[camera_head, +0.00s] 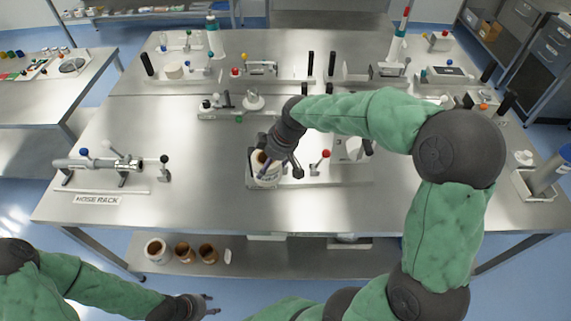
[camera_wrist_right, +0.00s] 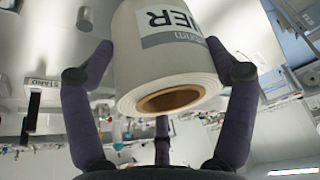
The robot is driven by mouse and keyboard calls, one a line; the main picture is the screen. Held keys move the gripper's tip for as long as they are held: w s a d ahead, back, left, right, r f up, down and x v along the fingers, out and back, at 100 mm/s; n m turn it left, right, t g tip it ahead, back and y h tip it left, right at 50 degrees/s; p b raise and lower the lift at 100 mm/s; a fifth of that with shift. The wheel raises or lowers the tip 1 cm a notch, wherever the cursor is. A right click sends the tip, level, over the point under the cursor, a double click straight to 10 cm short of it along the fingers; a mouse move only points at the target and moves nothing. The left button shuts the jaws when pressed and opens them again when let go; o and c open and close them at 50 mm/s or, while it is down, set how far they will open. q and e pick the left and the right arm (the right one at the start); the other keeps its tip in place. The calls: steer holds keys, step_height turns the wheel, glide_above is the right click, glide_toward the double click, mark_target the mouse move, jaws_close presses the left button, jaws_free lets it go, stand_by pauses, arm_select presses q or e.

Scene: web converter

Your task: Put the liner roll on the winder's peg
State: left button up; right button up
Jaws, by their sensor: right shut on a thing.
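My right gripper (camera_head: 278,160) is shut on the roll. The roll is over the left end of a flat station (camera_head: 320,172) with a red-knobbed lever; I cannot tell whether it touches it. The winder's peg cannot be made out. My left gripper (camera_head: 209,303) is open and empty, low in front of the table.
A roller device (camera_head: 97,164) stands at the table's left. Several stations with coloured knobs line the back. A lower shelf (camera_head: 232,268) holds a white roll (camera_head: 157,250) and brown rolls (camera_head: 183,253).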

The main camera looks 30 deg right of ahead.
steer(key=w+d+f, duration=0.1)
steer(key=d+f, duration=0.1)
steer(key=d, duration=0.1)
steer(key=w+d+f, duration=0.2)
steer(key=d+f, duration=0.1)
steer(key=w+d+f+b, duration=0.1)
steer(key=w+d+f, duration=0.1)
steer(key=shift+w+d+f, duration=0.2)
steer(key=shift+d+f, duration=0.2)
steer(key=shift+w+d+f, duration=0.1)
steer(key=shift+d+f, duration=0.05)
steer(key=shift+f, duration=0.1)
step_height(320, 180, down, 3)
steer(key=shift+w+d+f+b, duration=0.1)
steer(key=shift+d+f+b, duration=0.1)
steer(key=shift+b, duration=0.15)
steer(key=shift+a, duration=0.1)
steer(key=o, duration=1.2)
steer(key=shift+f, duration=0.1)
steer(key=shift+o, duration=0.2)
